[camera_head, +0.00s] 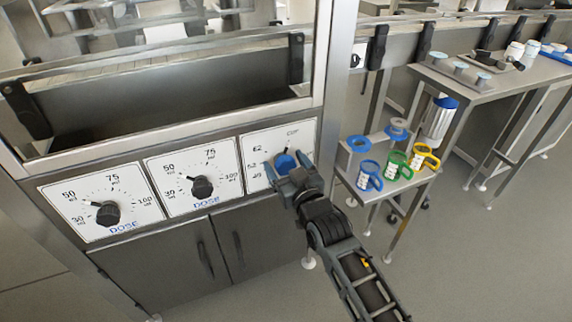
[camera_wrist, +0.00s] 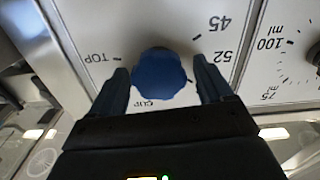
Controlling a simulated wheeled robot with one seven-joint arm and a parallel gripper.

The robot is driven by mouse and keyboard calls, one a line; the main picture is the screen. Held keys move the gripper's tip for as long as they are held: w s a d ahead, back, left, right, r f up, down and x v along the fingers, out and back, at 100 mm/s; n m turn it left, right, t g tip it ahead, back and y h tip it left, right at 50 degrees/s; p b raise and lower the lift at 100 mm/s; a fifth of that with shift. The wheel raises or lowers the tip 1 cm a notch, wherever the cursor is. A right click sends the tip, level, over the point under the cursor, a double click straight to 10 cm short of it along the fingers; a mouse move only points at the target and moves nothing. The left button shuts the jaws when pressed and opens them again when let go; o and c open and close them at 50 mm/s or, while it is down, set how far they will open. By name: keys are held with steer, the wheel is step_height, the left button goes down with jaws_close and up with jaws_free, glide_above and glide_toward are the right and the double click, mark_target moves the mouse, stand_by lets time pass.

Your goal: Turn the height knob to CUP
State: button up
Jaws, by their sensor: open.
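The blue height knob (camera_head: 285,162) is on the rightmost white dial plate of the machine front. The plate carries marks for 45, 52 and 62 and the word CUP at its upper right. In the wrist view the knob (camera_wrist: 159,76) sits between the two fingers of my gripper (camera_wrist: 161,78). The fingers are open, one on each side of the knob, with narrow gaps. The plate (camera_wrist: 175,18) shows TOP at left, CUP below the knob and 45 and 52 at right. My gripper (camera_head: 288,174) partly covers the plate. I cannot make out where the knob points.
Two black dose knobs, the middle one (camera_head: 201,187) and the left one (camera_head: 107,213), sit on plates to the left. A steel frame post (camera_head: 325,85) stands right of the height plate.

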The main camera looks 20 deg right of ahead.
steer(key=shift+s, duration=0.1)
steer(key=s, duration=0.7)
steer(key=shift+s+p, duration=0.3)
steer(key=shift+p, duration=0.05)
steer(key=s+r+g+p, duration=0.15)
steer(key=s+p, duration=0.35)
steer(key=s, duration=1.8)
steer(key=s+r+m+g+p, duration=0.1)
steer(key=s+r+p, duration=0.3)
steer(key=s+r, duration=1.2)
steer(key=s, duration=0.3)
steer(key=shift+s+g+p, duration=0.15)
steer(key=shift+g+p, duration=0.2)
steer(key=shift+p, duration=0.05)
